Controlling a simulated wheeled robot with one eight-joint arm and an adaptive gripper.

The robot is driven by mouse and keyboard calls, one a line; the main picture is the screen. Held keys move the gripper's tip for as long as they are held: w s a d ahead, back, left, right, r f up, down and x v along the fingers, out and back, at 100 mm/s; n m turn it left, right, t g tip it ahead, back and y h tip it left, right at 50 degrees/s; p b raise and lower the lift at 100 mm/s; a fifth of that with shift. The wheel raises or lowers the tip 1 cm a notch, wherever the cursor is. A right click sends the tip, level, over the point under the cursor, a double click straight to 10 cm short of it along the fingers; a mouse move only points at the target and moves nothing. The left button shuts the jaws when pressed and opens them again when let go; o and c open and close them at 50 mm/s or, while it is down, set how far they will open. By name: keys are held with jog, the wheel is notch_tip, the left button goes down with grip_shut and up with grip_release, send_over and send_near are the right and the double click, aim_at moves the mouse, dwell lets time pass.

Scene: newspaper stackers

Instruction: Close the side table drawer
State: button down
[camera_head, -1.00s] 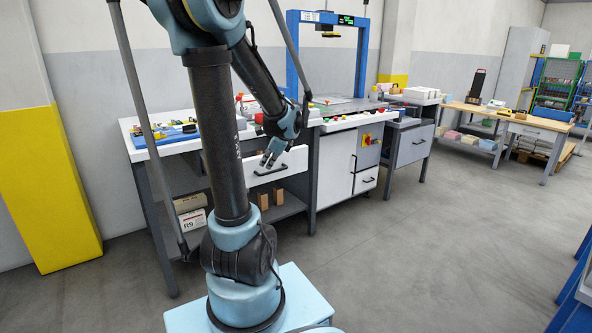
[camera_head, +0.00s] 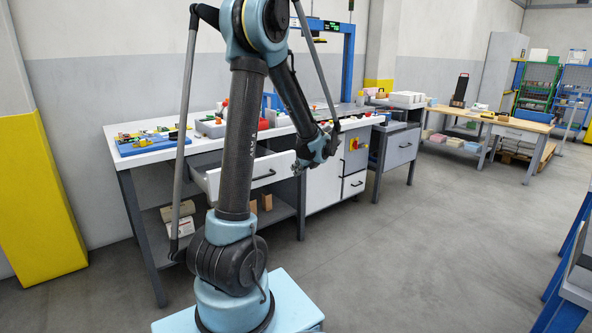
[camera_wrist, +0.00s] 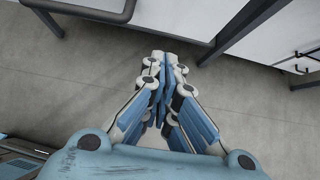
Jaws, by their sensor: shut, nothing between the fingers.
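A white drawer (camera_head: 268,174) with a dark handle stands pulled out under the left workbench; its side wall shows left of my arm. My arm hides part of its front. My gripper (camera_head: 300,169) is at the right end of the drawer front, seemingly just off it; I cannot tell whether they touch. In the wrist view my gripper (camera_wrist: 166,60) has its fingers together with nothing between them, above the floor. A dark handle (camera_wrist: 85,12) on a pale surface, seemingly the drawer's, shows at the top left there.
The workbench top (camera_head: 150,155) carries a blue tray and small parts. A white cabinet (camera_head: 323,185) stands right of the drawer, and a grey drawer unit (camera_head: 401,147) farther right. A yellow post (camera_head: 45,200) stands at left. The floor in front is open.

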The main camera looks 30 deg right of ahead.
aim_at(280, 177)
jog(key=shift+w+a+f, duration=0.1)
jog(key=shift+w+f, duration=0.65)
jog(key=shift+w, duration=0.65)
jog(key=shift+w+a+f, duration=0.15)
jog(key=shift+w+f, duration=0.55)
jog(key=shift+w, duration=0.7)
jog(key=shift+w+a+f, duration=0.1)
jog(key=shift+w+f, duration=0.65)
jog(key=shift+w, duration=0.65)
jog(key=shift+a, duration=0.1)
